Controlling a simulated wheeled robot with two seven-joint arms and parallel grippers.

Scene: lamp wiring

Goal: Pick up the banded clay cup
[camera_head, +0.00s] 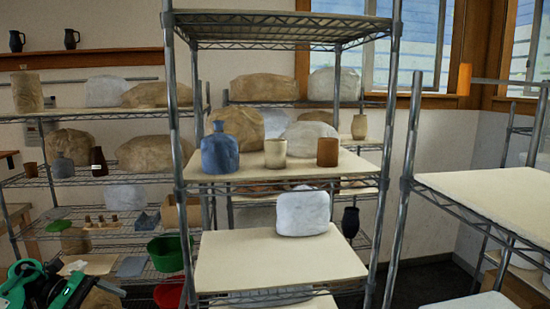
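Two small cups stand upright on the middle shelf board of the central rack: a pale beige cup (275,153) and, to its right, a reddish-brown cup (327,152). At this size I cannot tell for certain which one is banded. A blue bottle-shaped jar (220,150) stands left of them. Green and black parts that look like my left gripper (42,289) show at the bottom left corner, far from the cups and touching neither. Its fingers cannot be made out clearly. My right gripper is out of view.
The central rack's metal posts (397,150) flank the shelf. Wrapped clay lumps (240,127) sit behind the cups, and a white wrapped block (302,212) sits on the board below. A mostly bare shelf (490,195) stands at right.

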